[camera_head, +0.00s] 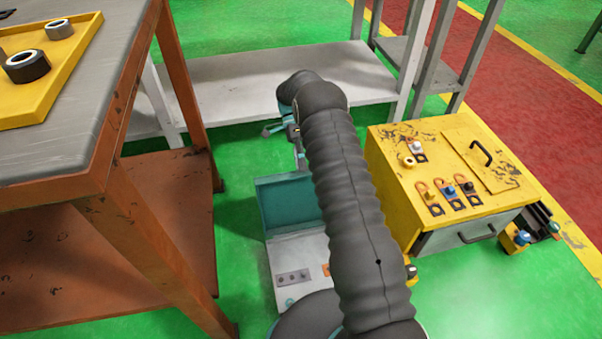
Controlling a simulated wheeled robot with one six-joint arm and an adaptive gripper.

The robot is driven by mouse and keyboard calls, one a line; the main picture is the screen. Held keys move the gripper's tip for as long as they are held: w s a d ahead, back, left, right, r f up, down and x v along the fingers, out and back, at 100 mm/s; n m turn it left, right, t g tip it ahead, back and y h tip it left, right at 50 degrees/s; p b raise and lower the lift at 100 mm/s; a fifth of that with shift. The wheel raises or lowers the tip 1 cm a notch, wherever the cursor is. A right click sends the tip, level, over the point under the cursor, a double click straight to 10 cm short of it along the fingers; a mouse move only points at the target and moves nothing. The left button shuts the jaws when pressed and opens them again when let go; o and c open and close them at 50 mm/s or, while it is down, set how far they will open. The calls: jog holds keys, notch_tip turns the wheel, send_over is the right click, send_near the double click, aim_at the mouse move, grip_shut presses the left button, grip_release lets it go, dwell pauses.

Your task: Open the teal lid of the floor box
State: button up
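A teal panel (287,204) stands at a steep angle at the back of a light grey box-like body (290,252) on the green floor, left of my arm. It may be the floor box's lid, but I cannot be sure. My arm covers the right side of both. My gripper (298,153) is beyond the panel's far edge, small and partly hidden by my arm's end. I cannot see whether its fingers are apart or whether it touches anything.
A yellow cabinet (395,198) with padlocks and a handle stands right of my arm. A rust-brown workbench (90,165) with a yellow tray (75,50) is at left. A white low shelf (225,85) crosses behind. Green floor (238,210) shows between bench and grey body.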

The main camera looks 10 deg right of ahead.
jog(key=shift+r, duration=2)
